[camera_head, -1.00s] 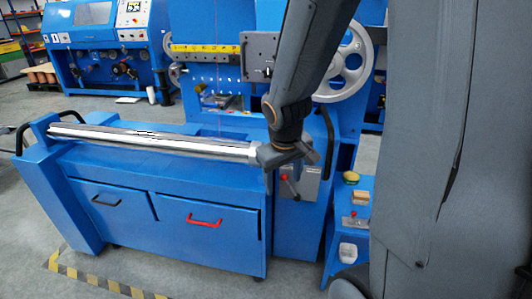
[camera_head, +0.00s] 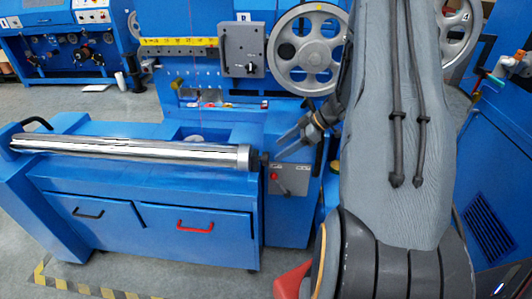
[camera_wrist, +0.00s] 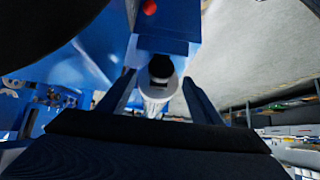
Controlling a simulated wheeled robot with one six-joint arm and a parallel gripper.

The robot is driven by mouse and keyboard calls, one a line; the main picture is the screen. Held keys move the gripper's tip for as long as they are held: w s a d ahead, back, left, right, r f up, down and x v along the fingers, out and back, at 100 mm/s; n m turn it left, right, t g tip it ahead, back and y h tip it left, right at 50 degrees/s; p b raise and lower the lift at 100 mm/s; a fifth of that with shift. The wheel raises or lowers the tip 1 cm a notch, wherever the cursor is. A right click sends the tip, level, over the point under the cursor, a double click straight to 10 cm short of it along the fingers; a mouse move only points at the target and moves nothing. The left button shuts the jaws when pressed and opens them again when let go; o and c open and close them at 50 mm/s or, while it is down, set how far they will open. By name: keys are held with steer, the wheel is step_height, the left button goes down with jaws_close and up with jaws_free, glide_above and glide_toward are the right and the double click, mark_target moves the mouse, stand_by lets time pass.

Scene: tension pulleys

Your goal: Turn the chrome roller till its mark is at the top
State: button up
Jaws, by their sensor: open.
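The chrome roller (camera_head: 130,148) lies level across the top of the blue machine, its right end free at a pale collar (camera_head: 243,157) with a dark stub. I cannot make out its mark among the reflections. I cannot tell the exact gap, but no grip is seen.
The blue cabinet has a dark handle (camera_head: 88,214) and a red handle (camera_head: 195,227). A grey control box with a red-knobbed lever (camera_head: 278,180) sits below my gripper. A large spoked wheel (camera_head: 309,50) stands behind. Another blue machine (camera_head: 490,170) is at the right.

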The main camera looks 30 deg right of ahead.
steer(key=shift+p+x, duration=0.8)
steer(key=shift+x, duration=3)
steer(key=shift+s, duration=0.15)
steer(key=c, duration=1.1)
steer(key=shift+o, duration=0.2)
steer(key=shift+a, duration=0.1)
